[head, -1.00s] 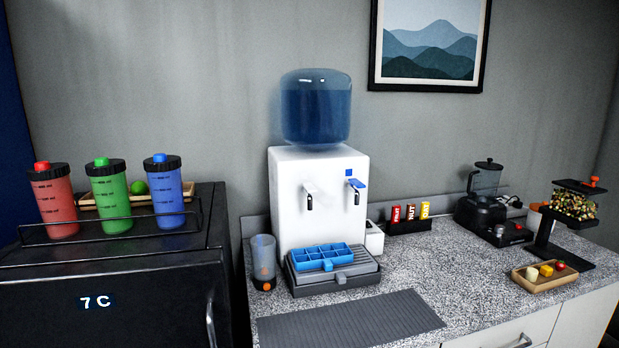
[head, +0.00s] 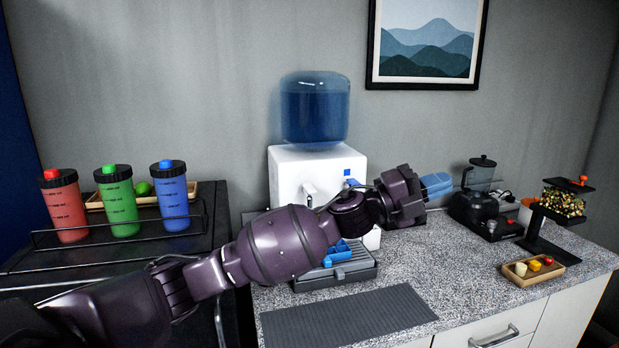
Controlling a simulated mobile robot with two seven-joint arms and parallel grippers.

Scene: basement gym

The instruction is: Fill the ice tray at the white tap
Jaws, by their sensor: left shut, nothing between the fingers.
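The blue ice tray (head: 338,250) sits on the grey drip tray (head: 352,274) of the water dispenser (head: 288,172). My left arm crosses in front and hides most of the ice tray. The white tap (head: 309,192) is on the left of the dispenser front. The blue tap (head: 351,183) beside it is partly hidden. My left gripper (head: 437,187), with blue fingers, is shut and empty, to the right of the dispenser and well away from the white tap. My right gripper is not in view.
A dark ribbed mat (head: 350,318) lies on the speckled counter (head: 452,265). A blender (head: 482,190) and a small wooden food tray (head: 533,272) stand to the right. Several bottles, one of them red (head: 64,207), stand in a rack at left. My arm hides the cup area.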

